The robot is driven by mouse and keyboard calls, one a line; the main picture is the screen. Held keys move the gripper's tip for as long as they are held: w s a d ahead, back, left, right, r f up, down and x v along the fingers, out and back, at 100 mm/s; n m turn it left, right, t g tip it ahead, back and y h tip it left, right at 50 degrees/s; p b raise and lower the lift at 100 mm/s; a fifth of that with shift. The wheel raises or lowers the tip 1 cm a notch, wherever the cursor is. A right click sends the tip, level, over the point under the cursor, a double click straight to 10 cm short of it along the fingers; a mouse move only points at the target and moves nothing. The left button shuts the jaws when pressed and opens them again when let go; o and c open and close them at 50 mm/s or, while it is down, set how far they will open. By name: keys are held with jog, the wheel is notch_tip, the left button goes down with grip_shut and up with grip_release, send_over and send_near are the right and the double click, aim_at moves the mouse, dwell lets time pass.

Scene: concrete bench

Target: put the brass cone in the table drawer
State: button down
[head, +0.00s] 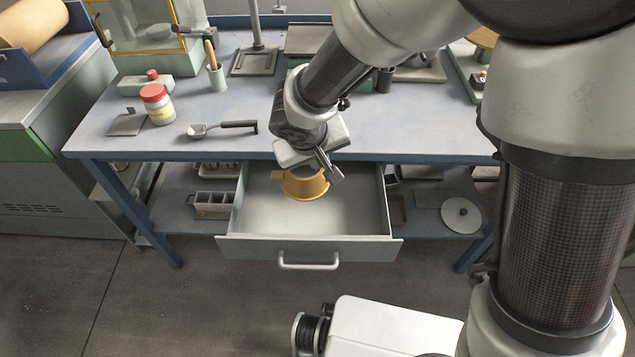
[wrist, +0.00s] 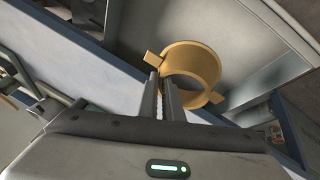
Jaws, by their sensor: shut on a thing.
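The brass cone (head: 306,188) is a hollow, yellow, ring-like piece with a side tab. In the head view it is at the open drawer's back part, under my gripper (head: 322,168). The drawer (head: 345,250) is pale grey, pulled out from under the bench, and its visible floor is otherwise bare. In the wrist view my gripper's fingers (wrist: 167,82) are close together on the near wall of the cone (wrist: 208,66). I cannot tell whether the cone touches the drawer floor. My gripper and wrist hide part of its top.
The blue bench top (head: 180,140) carries a metal scoop (head: 222,129), a red-lidded jar (head: 157,104) and a green cup with a brush (head: 217,77). A lower shelf (head: 432,212) holds a grey rack (head: 214,206) and a disc (head: 461,215). The bench's front edge runs just behind the drawer.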

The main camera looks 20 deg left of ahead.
notch_tip(320, 180, down, 10)
jog(key=b, duration=0.3)
jog(key=w+p, duration=0.1)
jog(key=w, duration=0.3)
jog(key=shift+w+d+r, duration=0.1)
jog(key=shift+w+r, duration=0.05)
jog(key=shift+w, duration=0.05)
jog(key=shift+s+f+b, duration=0.15)
jog(key=shift+f+b, duration=0.2)
jog(key=shift+f, duration=0.35)
jog(key=shift+f+b, duration=0.25)
jog(key=shift+b, duration=0.1)
jog(key=c, duration=1.9)
grip_release()
jog(key=shift+r, duration=0.1)
